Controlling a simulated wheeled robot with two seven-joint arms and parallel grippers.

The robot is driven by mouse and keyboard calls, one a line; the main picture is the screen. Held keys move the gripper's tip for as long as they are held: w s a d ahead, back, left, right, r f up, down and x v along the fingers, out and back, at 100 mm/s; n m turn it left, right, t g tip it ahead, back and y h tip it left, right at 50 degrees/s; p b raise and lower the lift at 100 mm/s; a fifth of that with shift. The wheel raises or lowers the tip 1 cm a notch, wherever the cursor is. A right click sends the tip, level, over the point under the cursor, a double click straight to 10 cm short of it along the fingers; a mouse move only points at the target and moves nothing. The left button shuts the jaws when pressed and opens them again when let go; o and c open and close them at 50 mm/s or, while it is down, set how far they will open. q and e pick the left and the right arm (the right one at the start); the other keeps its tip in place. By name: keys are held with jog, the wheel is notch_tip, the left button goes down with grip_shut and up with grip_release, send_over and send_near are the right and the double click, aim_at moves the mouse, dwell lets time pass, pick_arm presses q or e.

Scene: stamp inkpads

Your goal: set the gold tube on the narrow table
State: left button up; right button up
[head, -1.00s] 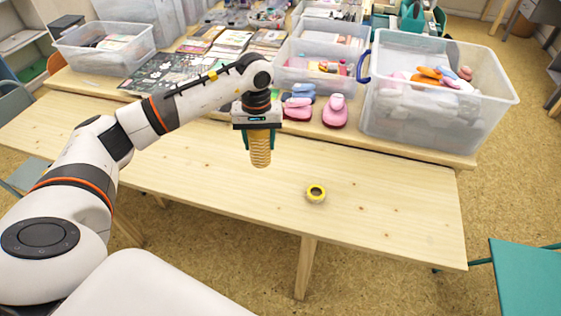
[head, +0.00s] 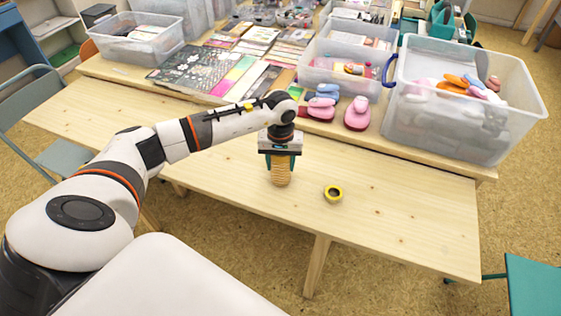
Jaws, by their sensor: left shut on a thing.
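The gold tube (head: 281,175) is a ribbed, tan-gold cylinder and hangs upright between the fingers of my left gripper (head: 280,164). The gripper is shut on its upper part. The tube's lower end is over the narrow table (head: 400,222), a pale wooden table in front of me. I cannot tell whether the tube's base touches the tabletop or is just above it. My right gripper is not in view.
Behind, a second surface holds pink punches (head: 357,113), booklets (head: 195,70) and a clear bin (head: 450,125). The narrow table's left and right parts are clear.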

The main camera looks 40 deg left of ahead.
pick_arm(q)
jog(key=o, duration=1)
jog(key=shift+r, duration=0.3)
notch_tip(320, 180, up, 12)
jog(key=shift+f+b, duration=0.2)
jog(key=shift+b, duration=0.35)
